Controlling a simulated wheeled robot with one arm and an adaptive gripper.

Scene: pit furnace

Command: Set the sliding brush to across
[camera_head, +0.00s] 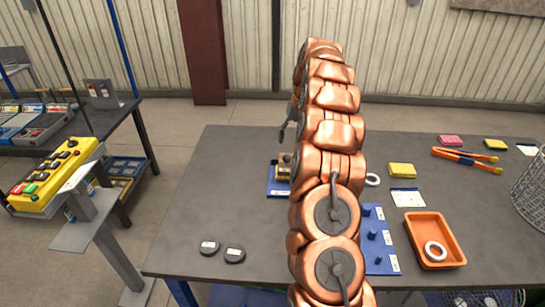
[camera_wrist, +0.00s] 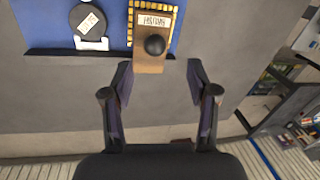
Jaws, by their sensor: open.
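A brown block with a round black knob, which looks like the sliding brush (camera_wrist: 150,64), shows at the top of the wrist view. It carries a pale label and lies against a yellow toothed piece (camera_wrist: 131,22) on a blue board (camera_wrist: 40,22). My gripper (camera_wrist: 159,66) is open, its fingertips on either side of the block's near end, with nothing held. I cannot tell whether they touch it. In the head view the blue board (camera_head: 272,188) shows left of my arm, with the brush assembly (camera_head: 283,172) partly hidden behind the arm.
A labelled black disc (camera_wrist: 88,20) sits on the board beside the block. Two black discs (camera_head: 234,255) lie on the table (camera_head: 190,225). Right of my arm are a blue pegged board (camera_head: 385,265), an orange tray (camera_head: 452,225) and a wire basket (camera_head: 530,190). The table's left part is mostly clear.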

